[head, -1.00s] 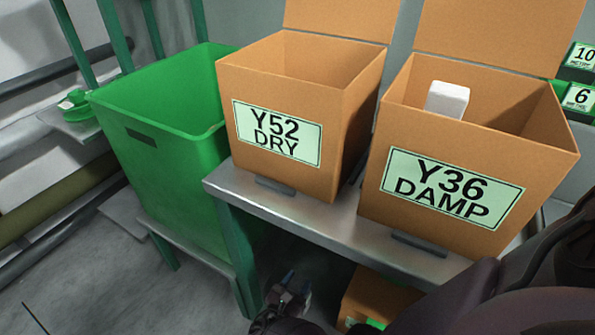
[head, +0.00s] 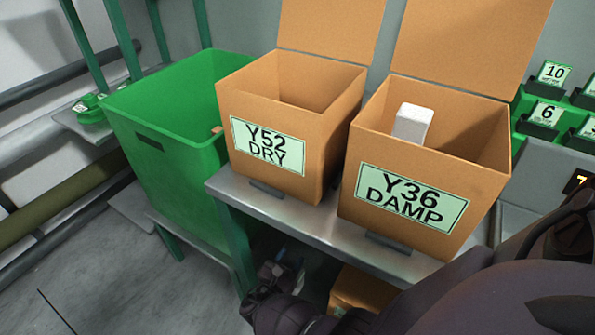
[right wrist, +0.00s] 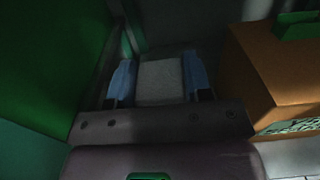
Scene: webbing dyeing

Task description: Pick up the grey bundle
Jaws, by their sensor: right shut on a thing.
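My right gripper (head: 283,262) is low in the shade below the front edge of the metal table in the head view, largely dark. In the right wrist view its two blue fingertips (right wrist: 158,72) are on either side of a pale grey bundle (right wrist: 160,86), and the gripper is shut on it. The bundle is dim, and its far end blends into the shadow. I cannot tell from the head view whether it is clear of the surface below. My left gripper is not in view.
A metal table (head: 310,233) holds an open Y52 DRY box (head: 305,187) and an open Y36 DAMP box (head: 400,238) with a white block (head: 412,123) inside. A green bin (head: 165,190) stands left. Another brown box (head: 360,290) is under the table; it also shows in the right wrist view (right wrist: 270,85).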

